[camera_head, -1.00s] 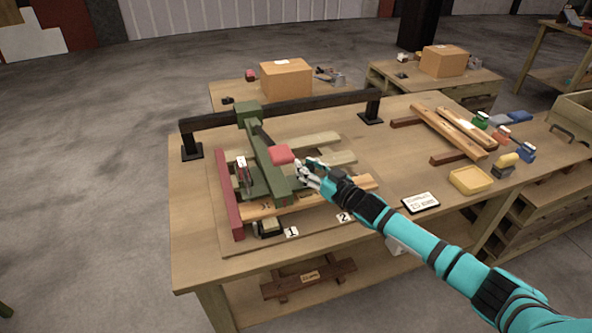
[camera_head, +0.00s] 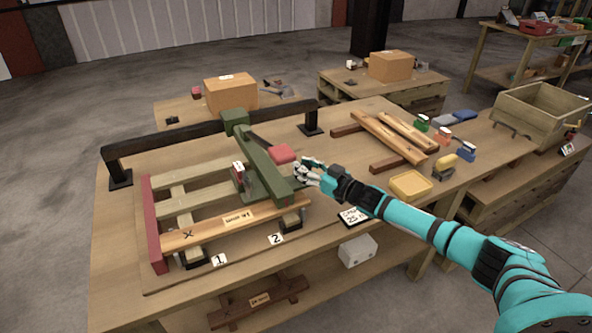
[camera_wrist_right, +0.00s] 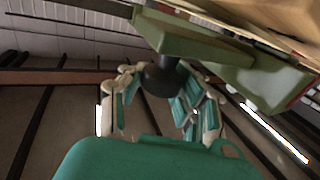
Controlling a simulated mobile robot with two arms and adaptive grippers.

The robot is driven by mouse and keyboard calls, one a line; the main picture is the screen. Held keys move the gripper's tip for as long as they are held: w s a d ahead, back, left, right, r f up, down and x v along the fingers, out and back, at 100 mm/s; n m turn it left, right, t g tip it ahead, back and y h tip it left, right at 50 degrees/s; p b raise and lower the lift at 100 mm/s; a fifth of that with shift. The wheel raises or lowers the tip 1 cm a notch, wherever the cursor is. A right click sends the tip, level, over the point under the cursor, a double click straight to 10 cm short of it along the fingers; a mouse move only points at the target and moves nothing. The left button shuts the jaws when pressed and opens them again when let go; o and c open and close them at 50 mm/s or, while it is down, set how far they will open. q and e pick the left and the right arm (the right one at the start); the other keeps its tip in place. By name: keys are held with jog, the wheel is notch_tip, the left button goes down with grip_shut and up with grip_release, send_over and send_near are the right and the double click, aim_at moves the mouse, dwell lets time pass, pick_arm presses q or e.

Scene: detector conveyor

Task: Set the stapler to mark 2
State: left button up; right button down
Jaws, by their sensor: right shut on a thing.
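The stapler is a long green arm (camera_head: 262,165) on a slider (camera_head: 235,122) on a black rail, with a red block (camera_head: 282,154) at its right side. Its front end lies over the wooden frame's front plank (camera_head: 195,234), behind the white mark 2 card (camera_head: 276,239). The mark 1 card (camera_head: 219,260) is further left. My right gripper (camera_head: 308,172) is at the right of the arm's front end. In the right wrist view its fingers (camera_wrist_right: 163,80) close around a dark round knob (camera_wrist_right: 163,74) joined to the green body (camera_wrist_right: 190,45). My left gripper is out of view.
The black rail (camera_head: 190,137) runs along the back of the table on two posts. To the right are loose planks (camera_head: 385,135), a yellow tray (camera_head: 411,185), several small coloured tools and a sign card (camera_head: 354,216). Cardboard boxes (camera_head: 231,93) stand on tables behind.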

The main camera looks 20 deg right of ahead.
jog(key=shift+s+d+f, duration=0.1)
jog(key=shift+d+f, duration=0.25)
jog(key=shift+d, duration=0.1)
jog(key=c, duration=1.4)
grip_release()
jog(key=shift+c, duration=0.2)
jog(key=o, duration=0.5)
jog(key=shift+s+d+r, duration=0.15)
jog(key=shift+s+r, duration=0.1)
jog(key=shift+w, duration=0.15)
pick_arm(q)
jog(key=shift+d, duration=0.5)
pick_arm(e)
jog(key=v, duration=1.2)
